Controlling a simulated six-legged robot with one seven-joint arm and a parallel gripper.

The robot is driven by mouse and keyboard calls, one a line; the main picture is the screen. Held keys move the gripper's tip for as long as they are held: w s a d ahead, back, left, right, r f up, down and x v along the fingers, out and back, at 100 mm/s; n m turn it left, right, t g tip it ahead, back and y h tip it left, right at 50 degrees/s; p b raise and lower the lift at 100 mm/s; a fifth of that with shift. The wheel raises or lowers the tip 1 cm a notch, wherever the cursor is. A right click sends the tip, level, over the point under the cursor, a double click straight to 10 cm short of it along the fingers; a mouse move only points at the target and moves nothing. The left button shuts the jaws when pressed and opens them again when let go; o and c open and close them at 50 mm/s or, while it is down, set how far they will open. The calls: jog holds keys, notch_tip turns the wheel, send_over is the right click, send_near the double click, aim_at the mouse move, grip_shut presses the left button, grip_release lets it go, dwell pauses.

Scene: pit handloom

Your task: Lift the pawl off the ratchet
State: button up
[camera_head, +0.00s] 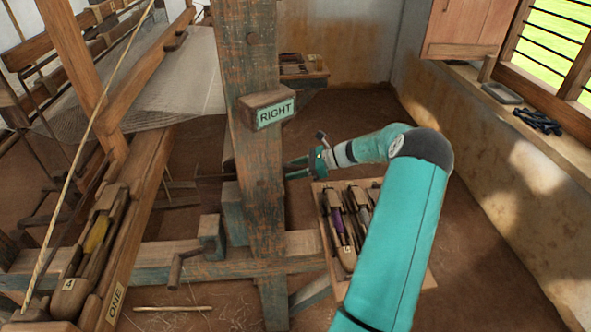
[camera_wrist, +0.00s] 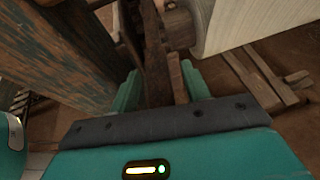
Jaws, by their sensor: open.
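My gripper (camera_wrist: 161,70) is open, its two green fingers on either side of a narrow dark wooden bar (camera_wrist: 154,55) and a shorter brown piece (camera_wrist: 177,78). One of these looks like the pawl, but I cannot tell which. I cannot tell whether the fingers touch them. A dark part (camera_wrist: 131,32) just left of the bar may be the ratchet; its teeth are not clear. In the head view my gripper (camera_head: 294,170) is beside the post marked RIGHT (camera_head: 261,205), which hides the fingertips, pawl and ratchet.
A pale cloth roll (camera_wrist: 245,20) lies close to the right of my fingers, and the worn post (camera_wrist: 60,60) to their left. A tray of shuttles (camera_head: 335,262) stands below my arm. A crank handle (camera_head: 178,268) is left of the post. Woven cloth (camera_head: 180,80) stretches behind.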

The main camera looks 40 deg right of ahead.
grip_shut()
jog(key=f+y, duration=0.1)
jog(key=w+a+f+t+y, duration=0.1)
jog(key=f, duration=0.1)
jog(key=f+t+y, duration=0.1)
jog(key=f, duration=0.1)
jog(key=shift+w+a+f, duration=0.15)
jog(key=shift+a+f, duration=0.05)
jog(key=shift+a, duration=0.2)
grip_release()
jog(key=shift+d, duration=0.1)
jog(key=f+v, duration=0.1)
jog(key=v, duration=1.2)
jog(key=shift+s+r, duration=0.4)
jog(key=shift+s, duration=0.05)
jog(key=shift+d, duration=0.1)
